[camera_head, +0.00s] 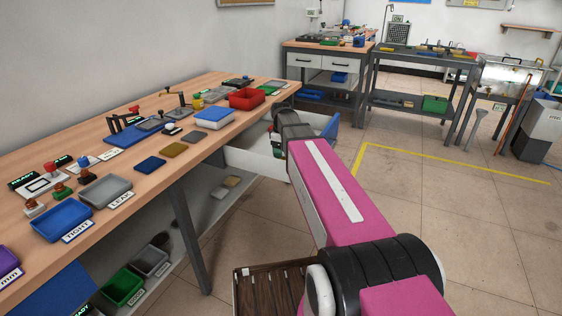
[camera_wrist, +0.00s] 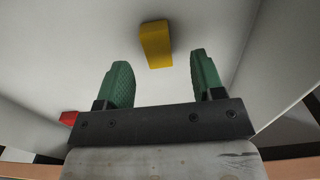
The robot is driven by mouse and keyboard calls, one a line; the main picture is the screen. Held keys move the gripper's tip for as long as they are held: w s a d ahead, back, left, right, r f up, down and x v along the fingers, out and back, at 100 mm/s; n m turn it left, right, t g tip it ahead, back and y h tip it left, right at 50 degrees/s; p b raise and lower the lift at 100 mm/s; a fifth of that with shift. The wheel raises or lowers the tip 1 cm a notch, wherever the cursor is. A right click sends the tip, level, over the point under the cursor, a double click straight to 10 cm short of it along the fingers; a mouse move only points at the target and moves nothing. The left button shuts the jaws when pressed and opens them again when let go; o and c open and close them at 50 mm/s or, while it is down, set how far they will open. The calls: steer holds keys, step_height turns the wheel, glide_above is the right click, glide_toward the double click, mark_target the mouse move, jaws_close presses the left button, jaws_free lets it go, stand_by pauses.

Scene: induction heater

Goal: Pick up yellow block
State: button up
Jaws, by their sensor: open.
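The yellow block (camera_wrist: 155,44) lies on the light floor of the white drawer (camera_wrist: 50,50) in the wrist view. It is upper centre, just beyond the fingertips and between their lines. My gripper (camera_wrist: 160,72) is open, with its two green fingers apart and nothing between them. In the head view my arm reaches over the open white drawer (camera_head: 250,161) under the bench. The block is not visible there, hidden by the drawer wall and my arm.
A red object (camera_wrist: 68,117) shows at the left in the wrist view. The wooden bench (camera_head: 110,191) beside the drawer holds several trays and tools, including a red bin (camera_head: 246,99). A blue bin (camera_head: 330,130) is right of my wrist. The floor at right is open.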

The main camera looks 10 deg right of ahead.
steer(key=f, duration=0.4)
steer(key=shift+d, duration=0.2)
steer(key=c, duration=1)
step_height(320, 180, up, 10)
